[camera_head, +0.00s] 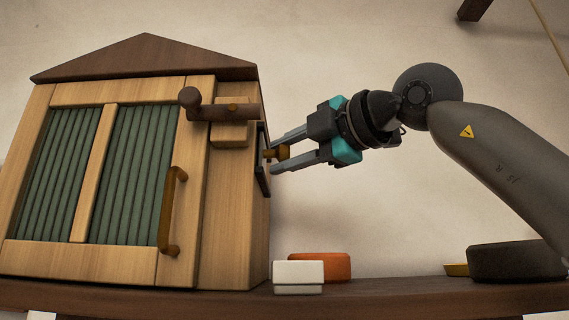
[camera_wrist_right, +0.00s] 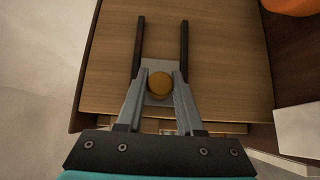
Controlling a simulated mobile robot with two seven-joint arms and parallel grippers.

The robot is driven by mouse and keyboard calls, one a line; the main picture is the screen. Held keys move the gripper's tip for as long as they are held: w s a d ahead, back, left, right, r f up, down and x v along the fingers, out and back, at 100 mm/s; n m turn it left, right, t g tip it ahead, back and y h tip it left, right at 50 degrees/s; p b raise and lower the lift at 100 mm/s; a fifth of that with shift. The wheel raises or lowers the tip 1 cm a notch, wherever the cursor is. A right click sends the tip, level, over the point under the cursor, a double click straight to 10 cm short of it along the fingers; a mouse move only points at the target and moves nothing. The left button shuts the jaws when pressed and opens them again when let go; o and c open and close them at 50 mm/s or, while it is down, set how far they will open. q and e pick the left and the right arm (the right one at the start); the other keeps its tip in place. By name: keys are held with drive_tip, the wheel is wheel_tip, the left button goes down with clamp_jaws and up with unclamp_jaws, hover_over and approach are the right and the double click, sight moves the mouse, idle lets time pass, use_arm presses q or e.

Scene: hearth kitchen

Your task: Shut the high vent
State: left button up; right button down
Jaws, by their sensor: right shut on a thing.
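The wooden house-shaped cabinet (camera_head: 120,259) stands on a shelf at the left of the head view. On its right side wall is a dark-railed fitting (camera_head: 263,175) with a brass knob (camera_head: 283,152), which I take to be the vent slide. In the right wrist view two dark rails (camera_wrist_right: 139,45) flank a grey plate (camera_wrist_right: 160,65), and the round knob (camera_wrist_right: 160,86) sits on that plate. My right gripper (camera_head: 272,154) is shut on the knob, one finger on each side. Whether an opening lies behind the plate is hidden. My left gripper is out of view.
The cabinet's front has green slatted panels (camera_head: 67,170), a bronze handle (camera_head: 172,210) and a brown latch bar (camera_head: 230,111). A white block (camera_head: 298,279) and an orange block (camera_head: 328,265) lie on the shelf (camera_head: 390,293) beside it. A dark rounded object (camera_head: 515,262) is farther right.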

drive_tip(key=shift+a+f, duration=0.15)
drive_tip(key=c, duration=0.9)
unclamp_jaws()
drive_tip(key=shift+s, duration=0.15)
drive_tip(key=shift+o, duration=0.3)
drive_tip(key=shift+s, duration=0.15)
drive_tip(key=shift+s+d, duration=0.15)
drive_tip(key=shift+d, duration=0.25)
drive_tip(key=b+v, duration=0.4)
drive_tip(key=v, duration=1)
drive_tip(key=shift+s+d+r, duration=0.15)
drive_tip(key=shift+s+r, duration=0.05)
drive_tip(key=shift+s, duration=0.05)
